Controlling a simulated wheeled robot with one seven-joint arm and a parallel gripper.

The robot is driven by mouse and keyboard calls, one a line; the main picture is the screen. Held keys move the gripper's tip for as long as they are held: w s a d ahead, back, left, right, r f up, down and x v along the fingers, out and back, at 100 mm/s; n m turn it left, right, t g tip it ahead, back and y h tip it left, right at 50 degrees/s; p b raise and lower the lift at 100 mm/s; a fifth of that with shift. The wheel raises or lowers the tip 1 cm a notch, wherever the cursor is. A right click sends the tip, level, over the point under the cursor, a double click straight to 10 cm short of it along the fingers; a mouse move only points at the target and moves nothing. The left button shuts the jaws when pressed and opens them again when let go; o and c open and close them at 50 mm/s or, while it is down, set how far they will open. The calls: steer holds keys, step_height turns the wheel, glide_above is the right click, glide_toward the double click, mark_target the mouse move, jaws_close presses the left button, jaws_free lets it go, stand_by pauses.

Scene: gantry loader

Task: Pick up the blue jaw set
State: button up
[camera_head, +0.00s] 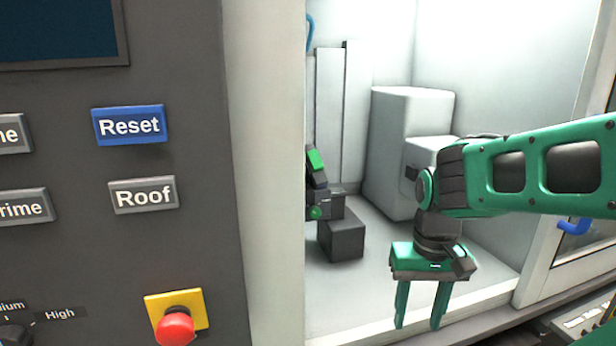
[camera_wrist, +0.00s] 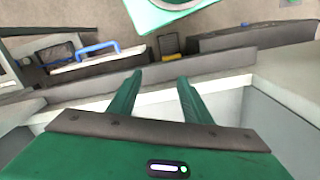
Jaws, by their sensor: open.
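I cannot make out a blue jaw set for certain in either view. My gripper (camera_head: 418,318) is green, points down and is open with nothing between its two fingers. It hangs at the front of the white machine chamber, near its sill. In the wrist view my gripper (camera_wrist: 160,76) also shows an empty gap between the fingers, above the pale sill edge.
A panel with a blue Reset button (camera_head: 129,125) and red stop knob (camera_head: 176,327) stands at left. The chamber holds a dark loader unit (camera_head: 341,237) with green parts and a white block (camera_head: 400,150). A door with a blue handle (camera_head: 574,226) is at right.

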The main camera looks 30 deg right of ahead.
stand_by(0.3)
steer(key=shift+o, duration=0.9)
steer(key=shift+s+r, duration=0.2)
steer(key=n+t+h, duration=0.2)
steer(key=n+t, duration=0.4)
glide_toward(309, 149)
steer(key=x, duration=0.9)
jaws_close()
